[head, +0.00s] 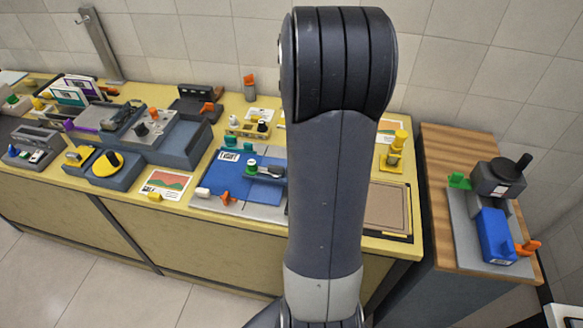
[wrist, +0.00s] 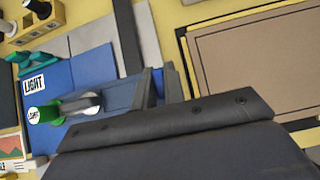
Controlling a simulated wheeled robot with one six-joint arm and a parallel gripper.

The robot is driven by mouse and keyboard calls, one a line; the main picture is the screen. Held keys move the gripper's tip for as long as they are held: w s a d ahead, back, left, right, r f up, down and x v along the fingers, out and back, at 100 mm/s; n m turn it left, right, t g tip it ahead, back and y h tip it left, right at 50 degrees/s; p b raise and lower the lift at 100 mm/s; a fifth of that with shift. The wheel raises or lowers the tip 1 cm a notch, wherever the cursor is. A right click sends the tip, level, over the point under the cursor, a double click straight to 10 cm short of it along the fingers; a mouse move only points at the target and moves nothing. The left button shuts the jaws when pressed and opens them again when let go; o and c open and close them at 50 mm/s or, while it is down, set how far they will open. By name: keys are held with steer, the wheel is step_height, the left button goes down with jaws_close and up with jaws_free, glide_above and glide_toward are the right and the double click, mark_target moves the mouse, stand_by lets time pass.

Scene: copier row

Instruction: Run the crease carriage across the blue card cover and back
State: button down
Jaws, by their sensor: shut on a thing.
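The blue card cover (head: 232,180) lies flat on a grey bed on the yellow bench. It also shows in the wrist view (wrist: 95,65), beside a dark rail (wrist: 127,40). The crease carriage (wrist: 118,95) is a blue-grey block over the card, with a green part and a white-topped knob at its left; in the head view the carriage (head: 268,171) sits left of my arm. My gripper (wrist: 158,86) is shut at the carriage's right end. Its dark body hides most of the grip, and my arm hides the gripper in the head view.
A framed brown board (head: 387,207) lies right of the bed. An orange clip (head: 228,198) and a white piece (head: 203,192) sit at the bed's front edge. A small rack (head: 247,129) stands behind. Blue-grey machines (head: 180,140) fill the left; a wooden-topped cabinet (head: 437,190) stands right.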

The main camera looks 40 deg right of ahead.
steer(key=shift+a, duration=0.1)
steer(key=shift+s+a+b, duration=0.55)
steer(key=shift+s+a, duration=0.65)
steer(key=shift+a, duration=0.3)
steer(key=shift+s+a, duration=0.25)
stand_by(0.3)
steer(key=c, duration=1.6)
jaws_free()
steer(key=shift+c, duration=0.2)
steer(key=shift+r, duration=0.1)
step_height(320, 180, up, 5)
steer(key=p, duration=0.4)
